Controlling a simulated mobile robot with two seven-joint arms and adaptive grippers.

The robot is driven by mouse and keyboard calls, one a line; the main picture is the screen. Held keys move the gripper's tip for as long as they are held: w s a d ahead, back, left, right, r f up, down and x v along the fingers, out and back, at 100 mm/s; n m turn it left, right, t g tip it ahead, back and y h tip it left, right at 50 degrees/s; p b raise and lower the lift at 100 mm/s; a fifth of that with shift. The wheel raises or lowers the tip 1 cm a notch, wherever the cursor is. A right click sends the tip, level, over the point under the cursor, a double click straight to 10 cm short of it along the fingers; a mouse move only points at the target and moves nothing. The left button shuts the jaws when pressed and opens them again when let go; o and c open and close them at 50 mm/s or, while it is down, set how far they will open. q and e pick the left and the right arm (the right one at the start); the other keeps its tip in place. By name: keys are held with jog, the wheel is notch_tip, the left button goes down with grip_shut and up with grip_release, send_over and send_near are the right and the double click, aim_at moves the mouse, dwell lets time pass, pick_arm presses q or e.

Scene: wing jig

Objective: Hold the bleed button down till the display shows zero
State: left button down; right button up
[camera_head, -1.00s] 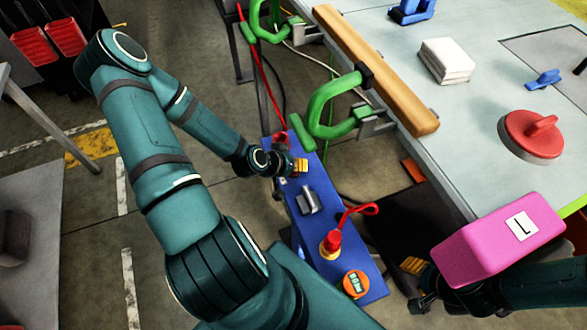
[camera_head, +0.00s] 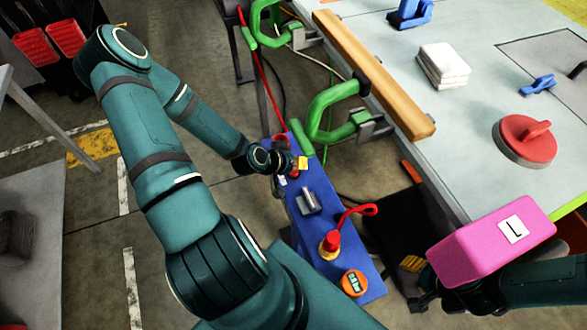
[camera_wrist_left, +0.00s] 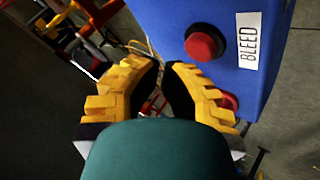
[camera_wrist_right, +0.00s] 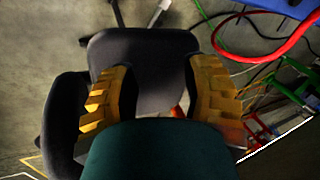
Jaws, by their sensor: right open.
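The blue box (camera_head: 318,218) stands at the table's side in the head view. The red bleed button (camera_wrist_left: 204,45), in a black collar, shows in the left wrist view beside the white BLEED label (camera_wrist_left: 248,40). My left gripper (camera_wrist_left: 165,68) is just left of and below the button in that view, apart from it in the picture. Its fingers are close together with a narrow gap and nothing seen between them. In the head view it is over the box's far end (camera_head: 301,163). The round orange display (camera_head: 354,283) is on the near end; its digits are too small to read. My right gripper (camera_wrist_right: 160,80) is open and empty.
A red knob (camera_head: 331,243) with a red hose and a grey fitting (camera_head: 309,201) stand up from the box. Green clamps (camera_head: 335,112) hold a wooden bar along the table edge. A pink block marked L (camera_head: 490,242) covers part of my right arm. A dark chair (camera_wrist_right: 150,65) is below my right gripper.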

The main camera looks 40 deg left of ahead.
aim_at(297, 171)
pick_arm(q)
notch_tip(297, 171, up, 5)
jog(key=p, duration=0.4)
dwell(0.3)
jog(key=shift+f, duration=0.1)
